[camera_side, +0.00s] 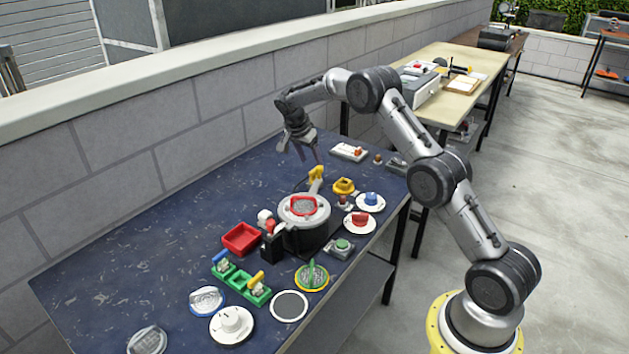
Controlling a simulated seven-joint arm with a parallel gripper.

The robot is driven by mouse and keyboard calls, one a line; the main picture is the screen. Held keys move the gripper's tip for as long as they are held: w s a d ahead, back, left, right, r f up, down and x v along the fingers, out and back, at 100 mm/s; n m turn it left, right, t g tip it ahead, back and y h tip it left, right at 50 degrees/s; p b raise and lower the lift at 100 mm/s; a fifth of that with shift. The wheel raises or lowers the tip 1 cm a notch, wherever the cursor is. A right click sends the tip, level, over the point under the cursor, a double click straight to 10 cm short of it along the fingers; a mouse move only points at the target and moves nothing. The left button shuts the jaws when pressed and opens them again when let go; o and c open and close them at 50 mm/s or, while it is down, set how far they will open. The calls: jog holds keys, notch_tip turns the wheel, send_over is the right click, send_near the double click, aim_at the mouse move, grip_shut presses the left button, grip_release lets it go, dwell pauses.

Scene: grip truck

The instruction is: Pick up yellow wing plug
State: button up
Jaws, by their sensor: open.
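A small yellow piece with a raised, wing-like top (318,173) stands behind the round grey pot; it looks like the yellow wing plug, though it is small in the picture. A second yellow piece (344,186), lower and rounder, sits just to its right. My gripper (301,155) hangs over the far part of the blue table, fingers pointing down. It is open and empty, above and a little left of the first yellow piece, apart from it. The exact height of the fingertips is hard to tell.
The blue table (130,255) holds a grey pot with a red handle (304,209), a red tray (241,239), a green holder (240,283) and several round dials and knobs. A white block (348,151) lies behind. A block wall runs along the back. The table's left part is mostly clear.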

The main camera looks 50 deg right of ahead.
jog(key=shift+x, duration=2.9)
jog(key=shift+s+a, duration=0.1)
jog(key=shift+a, duration=0.05)
grip_shut()
